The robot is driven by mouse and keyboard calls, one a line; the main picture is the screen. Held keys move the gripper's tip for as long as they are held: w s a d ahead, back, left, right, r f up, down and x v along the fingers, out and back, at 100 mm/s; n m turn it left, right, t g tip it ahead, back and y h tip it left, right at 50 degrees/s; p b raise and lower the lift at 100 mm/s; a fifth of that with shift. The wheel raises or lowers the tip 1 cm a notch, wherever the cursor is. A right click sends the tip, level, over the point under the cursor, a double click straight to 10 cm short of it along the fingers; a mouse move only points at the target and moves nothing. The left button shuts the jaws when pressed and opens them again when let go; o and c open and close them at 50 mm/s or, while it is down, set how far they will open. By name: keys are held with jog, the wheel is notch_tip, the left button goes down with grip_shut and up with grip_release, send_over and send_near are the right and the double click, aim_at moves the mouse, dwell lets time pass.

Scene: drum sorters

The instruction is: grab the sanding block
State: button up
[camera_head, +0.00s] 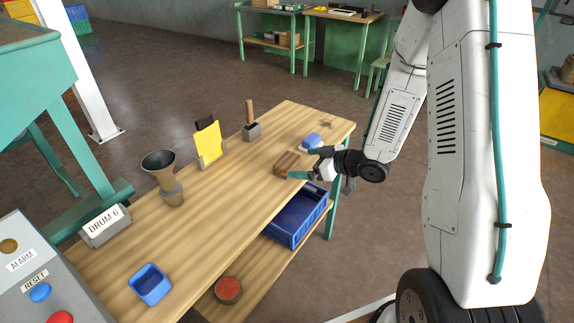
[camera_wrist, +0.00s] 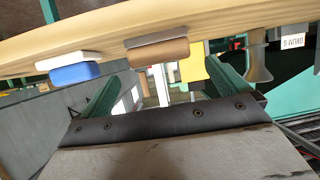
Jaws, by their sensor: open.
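The sanding block looks to be the brown two-tone block (camera_head: 286,162) lying near the right end of the wooden workbench (camera_head: 225,190). It also shows in the wrist view (camera_wrist: 158,52), upside down, ahead of the fingers and roughly midway between their lines. My gripper (camera_head: 306,163) is open and empty, just right of the block, with its green fingers pointing towards it. In the wrist view the fingers (camera_wrist: 160,80) are spread wide and a gap separates them from the block. No contact shows.
A blue and white block (camera_head: 312,141) lies close behind the brown one. A holder with a wooden handle (camera_head: 250,120), a yellow pad (camera_head: 208,143), a funnel-shaped cup (camera_head: 160,165) and a blue tray (camera_head: 150,285) stand further left. A blue crate (camera_head: 297,218) sits below the bench top.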

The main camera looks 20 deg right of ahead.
aim_at(294, 164)
jog(key=shift+w+a+f, duration=0.15)
jog(key=shift+a+f, duration=0.1)
jog(key=shift+a, duration=0.05)
jog(key=shift+w+a+f+y, duration=0.3)
jog(key=shift+w+a+f, duration=0.05)
jog(key=shift+w+a, duration=0.25)
jog(key=x, duration=0.5)
jog(key=shift+w+d+f, duration=0.2)
jog(key=shift+w+f, duration=0.05)
jog(key=shift+f, duration=0.05)
jog(key=c, duration=1)
